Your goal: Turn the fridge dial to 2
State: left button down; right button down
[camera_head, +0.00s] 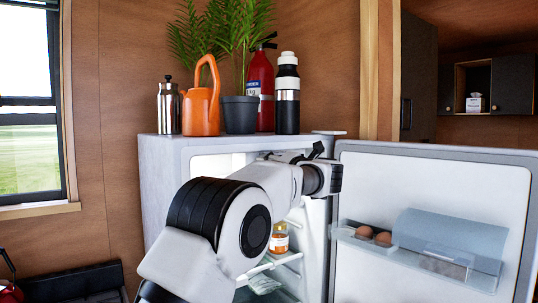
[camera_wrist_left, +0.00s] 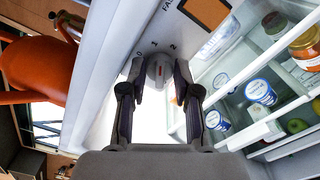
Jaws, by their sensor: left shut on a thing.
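The fridge (camera_head: 165,170) stands with its door (camera_head: 440,185) swung open to the right. In the left wrist view the grey fridge dial (camera_wrist_left: 157,68) sits on a white panel, with the numbers 0, 1 and 2 printed around its far side. A small red mark shows on the dial; I cannot tell for certain which number it points to. My left gripper (camera_wrist_left: 158,84) has a finger on each side of the dial and is shut on it. In the head view my left arm reaches to the fridge's upper opening, and the dial is hidden there. My right gripper is out of view.
An orange watering can (camera_head: 201,105), a potted plant (camera_head: 240,113), a fire extinguisher (camera_head: 261,85) and flasks stand on the fridge top. The door shelf holds eggs (camera_head: 373,236). Jars and tubs (camera_wrist_left: 262,92) fill the shelves close beside the gripper.

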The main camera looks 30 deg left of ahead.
pick_arm(q)
jog(key=shift+m+p, duration=2.65)
jog(key=shift+m, duration=0.35)
jog(key=c, duration=1)
grip_release()
jog(key=shift+o, duration=0.7)
jog(key=shift+a, duration=0.15)
jog(key=v, duration=0.8)
jog(key=shift+f, duration=0.15)
